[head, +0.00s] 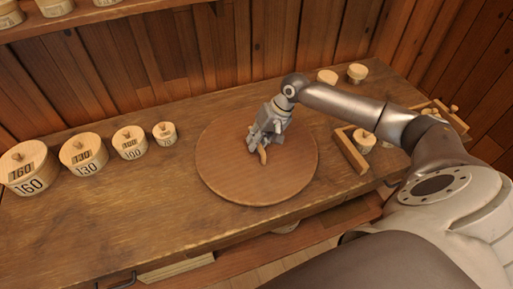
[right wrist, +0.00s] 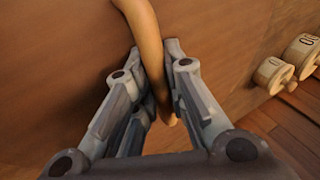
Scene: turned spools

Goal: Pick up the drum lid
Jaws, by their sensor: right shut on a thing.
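The drum lid is a large round brown wooden disc (head: 225,170) in the middle of the bench, with a pale curved wooden handle (head: 263,155) near its centre. In the right wrist view the lid's flat face (right wrist: 50,60) fills most of the picture. My right gripper (head: 262,143) is over the lid, shut on the handle. In the right wrist view the handle (right wrist: 143,35) passes between the two fingers (right wrist: 158,75). I cannot tell whether the lid rests on something or hangs just above the bench. My left gripper is not in view.
Several numbered lidded canisters (head: 83,155) stand in a row on the bench (head: 130,200) at the left. Two small wooden pots (head: 357,73) stand at the back right. A wooden corner frame (head: 350,152) lies right of the lid. A shelf (head: 100,14) runs along the back wall.

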